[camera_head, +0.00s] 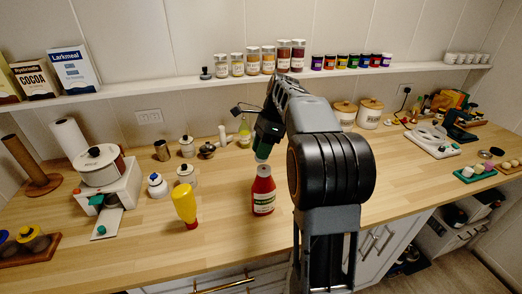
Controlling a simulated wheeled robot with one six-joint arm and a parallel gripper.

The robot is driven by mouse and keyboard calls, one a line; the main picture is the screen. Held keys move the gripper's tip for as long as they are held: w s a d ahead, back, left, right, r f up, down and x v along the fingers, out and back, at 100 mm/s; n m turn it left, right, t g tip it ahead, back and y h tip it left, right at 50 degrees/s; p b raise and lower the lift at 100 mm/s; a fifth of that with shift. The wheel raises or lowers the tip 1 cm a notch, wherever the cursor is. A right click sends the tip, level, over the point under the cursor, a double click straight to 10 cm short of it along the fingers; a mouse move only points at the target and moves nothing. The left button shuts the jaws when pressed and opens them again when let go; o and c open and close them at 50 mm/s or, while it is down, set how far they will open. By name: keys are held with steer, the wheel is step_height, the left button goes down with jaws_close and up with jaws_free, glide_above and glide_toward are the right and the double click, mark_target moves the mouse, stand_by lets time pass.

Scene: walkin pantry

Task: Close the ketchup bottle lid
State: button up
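The red ketchup bottle (263,196) stands upright on the wooden counter, near its front edge and just right of the middle. It has a pale label on its front. Its top is pale, and the frame is too small to tell how the lid sits. My gripper (262,154) points down directly above the bottle top, very close to it. I cannot tell whether it touches the lid. The fingers are small and dark, so whether they are open or shut does not show.
A yellow squeeze bottle (185,204) stands to the left of the ketchup. Small pots and jars (186,174) stand behind it. A white appliance (108,192) is farther left. A shelf (195,81) with jars runs along the wall. Counter between the two bottles is clear.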

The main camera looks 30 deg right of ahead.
mark_target(265, 170)
steer(key=shift+c, duration=0.3)
jaws_close()
steer(key=shift+s+f+b, duration=0.1)
steer(key=shift+f+b, duration=0.05)
steer(key=shift+b, duration=0.2)
steer(key=t+b, duration=0.2)
steer(key=b, duration=0.1)
steer(key=s+n+t+b, duration=0.1)
steer(key=t+b, duration=0.1)
steer(key=b, duration=0.1)
steer(key=s+t+h+b, duration=0.1)
steer(key=t+b, duration=0.1)
steer(key=b, duration=0.1)
steer(key=shift+s+a+f, duration=0.2)
steer(key=shift+a+f, duration=0.1)
steer(key=t+b, duration=0.1)
steer(key=b, duration=0.1)
steer(key=s+n+t+b, duration=0.1)
steer(key=b, duration=0.1)
steer(key=shift+a+f+t, duration=0.1)
steer(key=shift+f+t, duration=0.05)
steer(key=shift+t, duration=0.15)
steer(key=shift+s+t+h+b, duration=0.25)
steer(key=shift+t+b, duration=0.35)
steer(key=shift+b, duration=0.65)
